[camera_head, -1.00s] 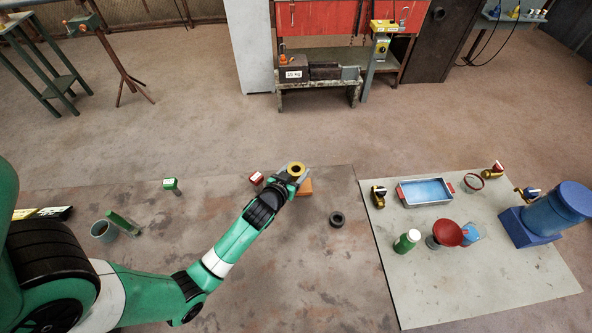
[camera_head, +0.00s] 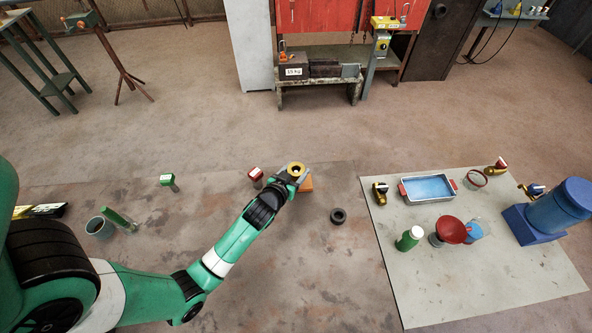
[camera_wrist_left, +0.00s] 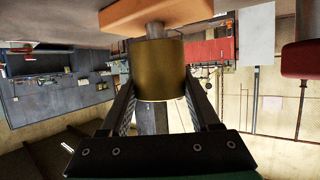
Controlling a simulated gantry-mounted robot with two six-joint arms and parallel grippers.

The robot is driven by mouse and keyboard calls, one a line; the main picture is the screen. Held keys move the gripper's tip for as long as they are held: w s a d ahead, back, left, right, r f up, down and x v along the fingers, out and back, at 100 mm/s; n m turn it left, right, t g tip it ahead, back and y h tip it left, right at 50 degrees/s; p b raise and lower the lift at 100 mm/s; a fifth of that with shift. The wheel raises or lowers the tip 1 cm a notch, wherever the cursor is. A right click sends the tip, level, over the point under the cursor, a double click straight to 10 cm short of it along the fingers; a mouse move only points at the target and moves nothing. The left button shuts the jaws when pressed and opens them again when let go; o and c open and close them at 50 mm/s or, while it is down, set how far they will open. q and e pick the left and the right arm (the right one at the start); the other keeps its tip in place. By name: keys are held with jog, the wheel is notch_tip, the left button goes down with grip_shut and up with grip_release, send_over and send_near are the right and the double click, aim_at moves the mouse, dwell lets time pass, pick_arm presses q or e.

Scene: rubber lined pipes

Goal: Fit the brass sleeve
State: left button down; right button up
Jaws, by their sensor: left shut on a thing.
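A brass sleeve (camera_head: 296,169) shows end-on in the head view as a gold ring with a dark hole. My left gripper (camera_head: 303,174) is shut on it. In the left wrist view the brass sleeve (camera_wrist_left: 157,70) sits between the two fingers of my left gripper (camera_wrist_left: 158,95). An orange block (camera_head: 307,184) lies partly hidden behind the gripper. In the wrist view the orange block (camera_wrist_left: 165,14) has a short grey post (camera_wrist_left: 155,30) in line with the sleeve, meeting its near end. I cannot tell how far the post goes inside. My right gripper is not in view.
A black ring (camera_head: 338,216) lies to the right of the gripper. A red-topped post (camera_head: 256,175) stands close left, and a green-topped one (camera_head: 168,181) farther left. A grey mat (camera_head: 480,285) at right holds a blue tray (camera_head: 428,188), a green bottle (camera_head: 409,239) and a red funnel (camera_head: 451,230).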

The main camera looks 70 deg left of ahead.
pick_arm(q)
jog(key=shift+f+b, duration=0.85)
jog(key=shift+f, duration=0.1)
jog(key=shift+c, duration=0.2)
grip_release()
jog(key=p+v, duration=0.2)
jog(key=v, duration=0.9)
jog(key=shift+s+r, duration=0.25)
jog(key=shift+d, duration=0.15)
